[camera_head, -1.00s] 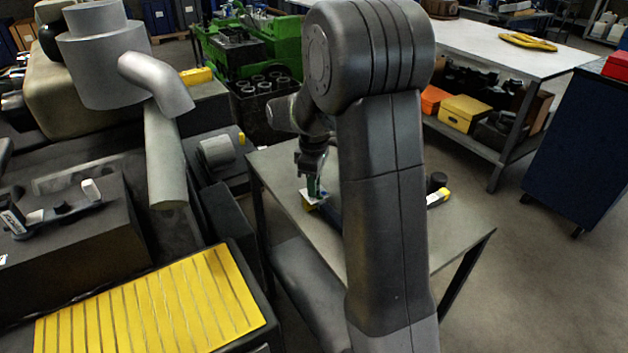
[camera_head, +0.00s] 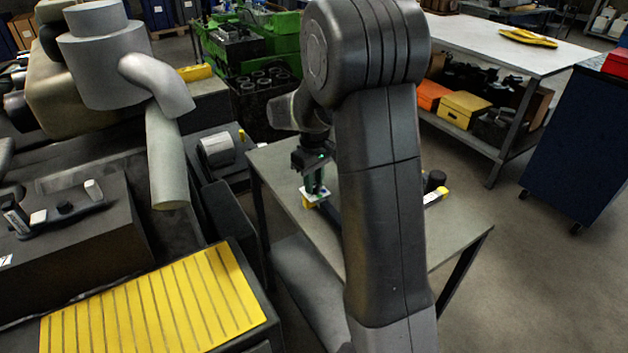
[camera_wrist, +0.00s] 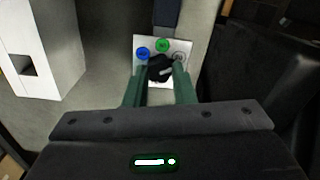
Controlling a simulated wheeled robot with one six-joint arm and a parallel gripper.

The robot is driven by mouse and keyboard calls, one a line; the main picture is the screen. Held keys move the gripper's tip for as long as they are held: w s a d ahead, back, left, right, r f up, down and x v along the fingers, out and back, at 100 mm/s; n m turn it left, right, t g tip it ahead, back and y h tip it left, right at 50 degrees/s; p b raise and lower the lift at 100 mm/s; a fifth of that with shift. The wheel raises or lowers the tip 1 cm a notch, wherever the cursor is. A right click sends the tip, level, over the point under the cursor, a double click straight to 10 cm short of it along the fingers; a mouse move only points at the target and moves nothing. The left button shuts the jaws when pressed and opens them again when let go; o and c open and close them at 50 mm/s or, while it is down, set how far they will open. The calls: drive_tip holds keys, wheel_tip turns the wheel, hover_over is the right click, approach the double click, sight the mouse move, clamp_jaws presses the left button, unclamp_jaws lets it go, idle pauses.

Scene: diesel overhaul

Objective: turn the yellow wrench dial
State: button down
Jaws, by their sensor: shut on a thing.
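The yellow wrench's dial is a white plate (camera_wrist: 148,44) with blue, green and grey round marks and a black knob (camera_wrist: 160,69) in the wrist view. My gripper (camera_wrist: 162,70) has its two green fingers on either side of the knob, shut on it. In the head view, my gripper (camera_head: 315,188) points down onto the white plate (camera_head: 311,196). The knob is hidden there by my fingers.
The wrench lies on a grey table (camera_head: 275,170). The engine (camera_head: 166,165) stands close on the left. A white block (camera_wrist: 45,50) is at the wrist view's left.

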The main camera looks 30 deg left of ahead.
drive_tip(key=c, duration=1.2)
unclamp_jaws()
drive_tip(key=shift+r, duration=0.1)
wheel_tip(320, 180, up, 14)
drive_tip(key=shift+f, duration=0.25)
wheel_tip(320, 180, down, 14)
drive_tip(key=shift+r, duration=0.1)
drive_tip(key=shift+r, duration=0.2)
